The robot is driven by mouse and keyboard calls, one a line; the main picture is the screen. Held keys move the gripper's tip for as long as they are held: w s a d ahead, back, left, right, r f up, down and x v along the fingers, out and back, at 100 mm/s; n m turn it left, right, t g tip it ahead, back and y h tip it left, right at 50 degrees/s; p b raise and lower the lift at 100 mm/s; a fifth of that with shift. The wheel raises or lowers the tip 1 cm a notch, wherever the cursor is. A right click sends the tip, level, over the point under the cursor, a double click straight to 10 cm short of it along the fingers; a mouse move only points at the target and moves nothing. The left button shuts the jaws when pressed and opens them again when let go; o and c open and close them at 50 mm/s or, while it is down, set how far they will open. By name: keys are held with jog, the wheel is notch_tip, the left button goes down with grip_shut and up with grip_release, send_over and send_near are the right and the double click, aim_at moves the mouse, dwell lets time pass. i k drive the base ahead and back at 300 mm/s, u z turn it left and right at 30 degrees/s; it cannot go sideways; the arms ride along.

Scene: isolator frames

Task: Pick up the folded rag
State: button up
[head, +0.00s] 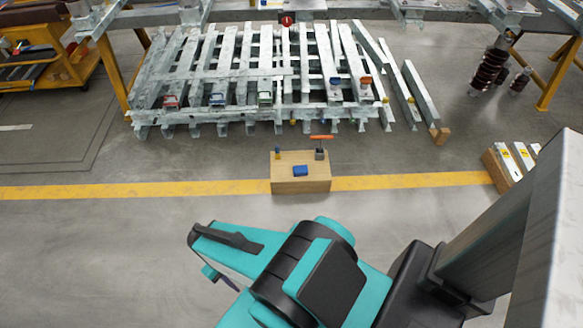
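A small blue folded cloth (300,171), which looks like the folded rag, lies on top of a low wooden box (301,187) in the middle of the head view. My teal and black arm fills the lower middle of the view, nearer to me than the box and well apart from it. Small parts stick out under the arm's left end, but I cannot make out any gripper fingers. Nothing touches the blue cloth from my side.
An orange-handled tool (321,138) stands at the box's back right, and a small yellow and blue item (278,152) at its back left. Behind is a large grey slatted metal stack (240,65). A yellow floor line (130,191) passes the box. Floor left of it is clear.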

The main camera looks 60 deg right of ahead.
aim_at(301, 170)
jog(key=i, duration=0.85)
jog(key=z, duration=0.05)
